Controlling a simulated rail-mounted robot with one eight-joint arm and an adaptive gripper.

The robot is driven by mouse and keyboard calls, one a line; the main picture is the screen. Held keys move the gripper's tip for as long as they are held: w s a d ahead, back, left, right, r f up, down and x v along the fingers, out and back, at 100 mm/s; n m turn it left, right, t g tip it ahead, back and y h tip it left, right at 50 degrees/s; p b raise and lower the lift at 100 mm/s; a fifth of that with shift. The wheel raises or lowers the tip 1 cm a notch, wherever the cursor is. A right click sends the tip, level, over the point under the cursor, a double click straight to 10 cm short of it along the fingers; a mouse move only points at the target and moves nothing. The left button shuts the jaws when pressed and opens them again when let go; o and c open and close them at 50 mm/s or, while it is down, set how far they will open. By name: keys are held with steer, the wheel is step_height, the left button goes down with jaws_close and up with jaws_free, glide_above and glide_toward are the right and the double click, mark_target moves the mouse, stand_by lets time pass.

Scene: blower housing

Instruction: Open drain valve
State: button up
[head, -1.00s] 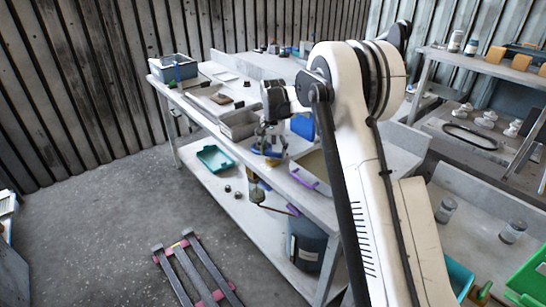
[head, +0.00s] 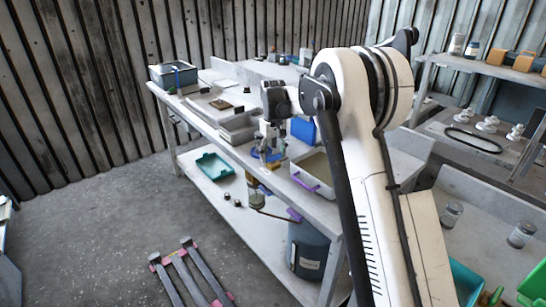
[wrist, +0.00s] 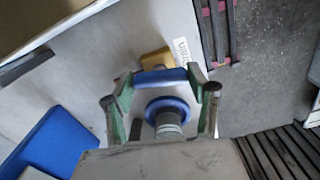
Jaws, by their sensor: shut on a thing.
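The drain valve shows in the wrist view as a blue bar-shaped handle (wrist: 160,76) with a blue ring (wrist: 168,108) around a grey stem below it. My gripper (wrist: 160,88) has its two green-padded fingers on either side, near the ends of the blue bar, and is shut on the handle. In the head view my gripper (head: 268,151) reaches down at the front edge of the workbench (head: 325,207), with some blue of the valve around its fingertips. The exact finger contact is partly hidden.
A blue bin (head: 303,129) stands beside the gripper on the bench; a grey tray (head: 239,127) and a purple-handled tray (head: 317,172) flank it. A teal tray (head: 215,165) and a dark blue drum (head: 308,250) are on the lower shelf. The floor in front is mostly open.

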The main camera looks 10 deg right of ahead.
mark_target(273, 155)
steer(key=shift+n, duration=0.3)
steer(key=o, duration=1.2)
steer(key=shift+c, duration=0.2)
steer(key=shift+r, duration=0.15)
step_height(273, 155, up, 12)
